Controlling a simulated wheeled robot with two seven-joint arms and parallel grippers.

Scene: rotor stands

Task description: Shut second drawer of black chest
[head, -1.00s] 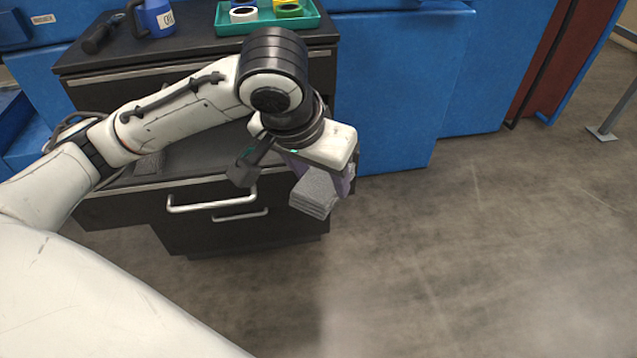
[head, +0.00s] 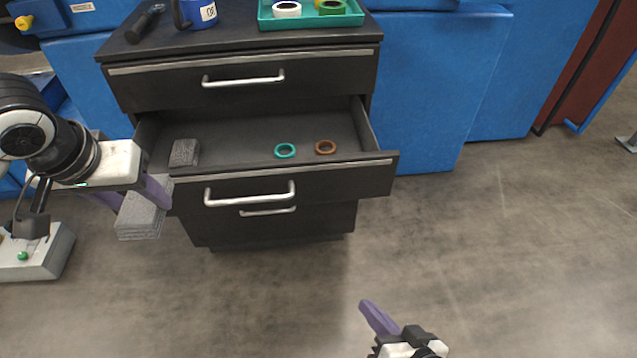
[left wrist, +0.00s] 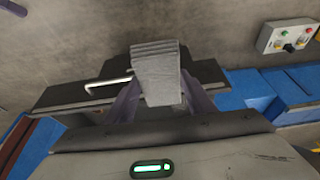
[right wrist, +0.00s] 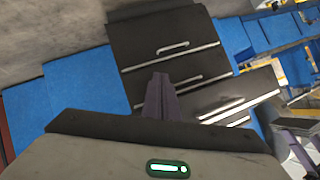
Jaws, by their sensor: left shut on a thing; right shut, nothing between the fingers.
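The black chest (head: 275,225) stands in the head view with its top drawer (head: 245,80) shut. Its second drawer (head: 340,180) is pulled open, with a silver handle on its front. Inside lie a grey block (head: 184,152), a teal ring (head: 285,151) and a brown ring (head: 325,147). My left gripper (head: 143,197) is shut on a grey layered block (head: 140,220), just left of the open drawer's front. That block also shows in the left wrist view (left wrist: 157,75). My right gripper (head: 378,318) is shut and empty, in front of the chest; it also shows in the right wrist view (right wrist: 160,85).
A green tray (head: 310,20) with tape rolls, a blue mug (head: 200,14) and a dark tool (head: 145,22) stand on the chest. Blue cabinets (head: 415,110) are behind it. A grey control box (head: 35,255) is at the left. The floor right of the chest is clear.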

